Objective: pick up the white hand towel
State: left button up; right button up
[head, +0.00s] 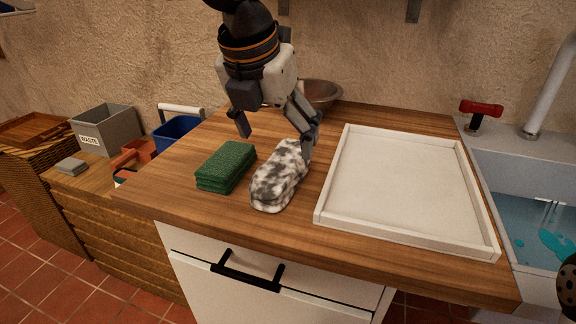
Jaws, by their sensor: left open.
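A white hand towel with dark grey blotches (276,182) lies folded or rolled into a long bundle on the wooden counter, between a green folded cloth and a white tray. My left gripper (277,145) hangs over the far end of the towel with its fingers spread wide apart. Its right finger overlaps the towel's far right end in the picture; I cannot tell whether they touch. Its left finger is above the counter behind the green cloth, with nothing between the fingers. My right gripper is not visible.
The green cloth (226,166) lies close left of the towel. The low-rimmed white tray (400,243) is empty, close on the right. A metal bowl (322,92) stands behind the gripper. A sink (535,160) with water is at right; a grey waste bin (106,128) is at left.

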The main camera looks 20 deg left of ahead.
aim_at(282, 161)
pick_arm(q)
jog(key=b+x, duration=0.1)
jog(key=x, duration=0.7)
jog(key=shift+f, duration=0.1)
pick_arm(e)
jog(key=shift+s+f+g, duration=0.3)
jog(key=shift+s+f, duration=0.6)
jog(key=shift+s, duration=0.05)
pick_arm(q)
jog(key=c, duration=1.3)
